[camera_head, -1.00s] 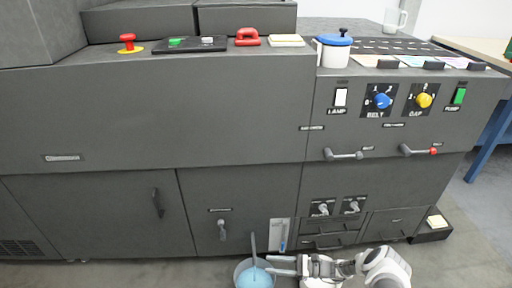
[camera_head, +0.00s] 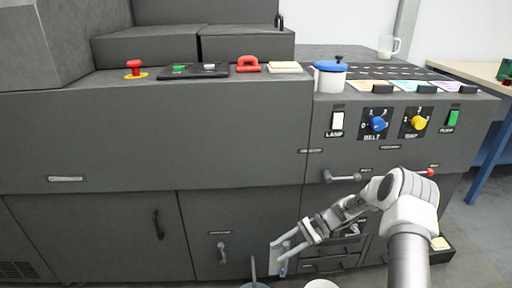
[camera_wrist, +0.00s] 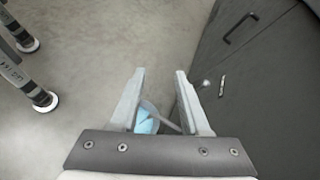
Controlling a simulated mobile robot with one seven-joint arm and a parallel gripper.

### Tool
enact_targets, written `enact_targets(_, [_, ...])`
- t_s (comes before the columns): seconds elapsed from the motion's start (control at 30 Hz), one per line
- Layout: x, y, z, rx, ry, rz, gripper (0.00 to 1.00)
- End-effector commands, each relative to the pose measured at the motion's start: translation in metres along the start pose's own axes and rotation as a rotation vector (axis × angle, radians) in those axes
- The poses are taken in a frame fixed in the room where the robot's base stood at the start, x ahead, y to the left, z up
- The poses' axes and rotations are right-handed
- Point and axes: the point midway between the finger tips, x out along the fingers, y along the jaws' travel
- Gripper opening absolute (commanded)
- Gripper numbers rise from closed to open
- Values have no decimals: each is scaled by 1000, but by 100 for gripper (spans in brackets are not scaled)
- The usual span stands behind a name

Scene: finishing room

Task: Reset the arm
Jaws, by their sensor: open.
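My gripper (camera_head: 280,250) is at the end of my raised arm, in front of the lower right part of a dark grey machine (camera_head: 140,135). In the wrist view its two pale fingers (camera_wrist: 160,73) are apart with nothing gripped between them. A bucket with blue contents (camera_wrist: 147,122) shows beyond the fingers, down on the floor. In the head view only its rim and a stick (camera_head: 254,270) show at the bottom edge. I cannot tell the exact gap between fingers and bucket.
The machine front carries a blue knob (camera_head: 378,124), a yellow knob (camera_head: 418,123) and lever handles (camera_head: 340,177) near my arm. A blue-lidded pot (camera_head: 330,76) stands on its top. Open floor (camera_wrist: 120,35) lies beside it; stand legs (camera_wrist: 28,80) are at left.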

Motion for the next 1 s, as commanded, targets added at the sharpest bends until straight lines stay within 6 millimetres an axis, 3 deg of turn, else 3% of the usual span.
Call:
enact_targets(0.23, [-38,-13,63,-154,167,142,46])
enact_targets(0.53, [-76,-13,140,-329,365,287,46])
enact_targets(1.0, [-121,19,256,-589,670,460,46])
